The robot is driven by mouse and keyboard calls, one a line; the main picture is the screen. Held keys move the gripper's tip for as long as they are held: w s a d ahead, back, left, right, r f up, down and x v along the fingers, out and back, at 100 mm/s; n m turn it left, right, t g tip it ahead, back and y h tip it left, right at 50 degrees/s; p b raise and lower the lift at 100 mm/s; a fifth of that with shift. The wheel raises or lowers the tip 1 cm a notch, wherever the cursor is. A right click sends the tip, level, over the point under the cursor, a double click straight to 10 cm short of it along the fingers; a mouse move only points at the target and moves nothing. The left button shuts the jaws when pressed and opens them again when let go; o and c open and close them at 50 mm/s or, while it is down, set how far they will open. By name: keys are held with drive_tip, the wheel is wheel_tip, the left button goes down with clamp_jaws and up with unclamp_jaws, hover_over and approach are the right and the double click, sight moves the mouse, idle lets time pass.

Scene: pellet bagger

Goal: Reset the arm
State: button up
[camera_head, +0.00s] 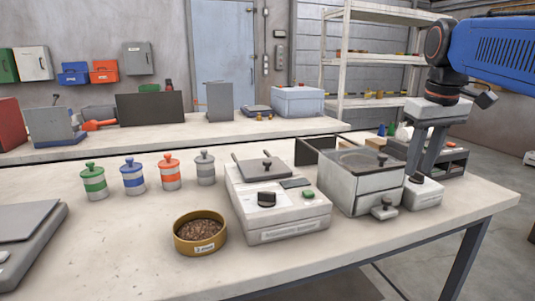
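My blue arm (497,50) reaches in from the upper right. My gripper (423,160) hangs at its end with its two grey fingers pointing down, apart, with nothing seen between them. In the picture it overlaps the right end of the pellet machine, in front of a dark-fronted unit (455,163). I cannot tell whether the fingertips touch anything. The pellet machine's grey bin (361,190) with a dark clear lid is just left of the gripper. A small light box with a black knob (423,192) sits just below the fingers.
A white sealer-like unit (280,223) with a green button stands mid-bench. A yellow bowl of brown pellets (200,245) is front centre. Lidded canisters, including a green-banded one (94,184), stand in a row at left. A grey device (28,240) is front left. Bench front right (470,205) is clear.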

drive_tip(key=s+a+f+m+t, duration=0.1)
drive_tip(key=s+a+f, duration=0.2)
drive_tip(key=s+f, duration=0.5)
drive_tip(key=s+a+f+m+t, duration=0.1)
drive_tip(key=s+a+f, duration=0.2)
drive_tip(key=s+f, duration=0.6)
wheel_tip(320, 180, down, 9)
drive_tip(key=shift+s+r+t, duration=0.15)
drive_tip(key=shift+s+t, duration=0.15)
drive_tip(key=shift+t, duration=0.1)
